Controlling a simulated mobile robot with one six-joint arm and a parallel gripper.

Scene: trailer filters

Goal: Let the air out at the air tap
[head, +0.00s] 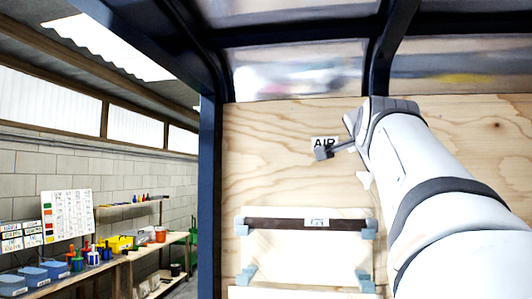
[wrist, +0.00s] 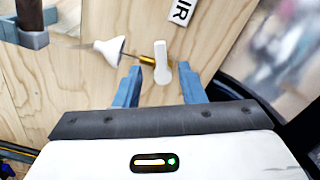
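The air tap sits on the plywood panel (head: 270,125) near the AIR label (head: 324,141), which also shows in the wrist view (wrist: 181,12). In the wrist view the tap has a white lever (wrist: 162,62), a short brass stem (wrist: 147,61) and a white cone (wrist: 108,49). The cone also shows small below my arm's end in the head view (head: 365,179). My gripper (wrist: 159,70) is open, its two blue fingers on either side of the lever. I cannot tell whether either finger touches it. In the head view my arm hides most of the tap.
Below the label, a dark bar (head: 290,224) sits in blue-grey holders on the panel. A dark blue trailer post (head: 210,150) stands at the panel's left edge. Farther left is a workbench (head: 120,257) with bins and tools, and a whiteboard (head: 67,215).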

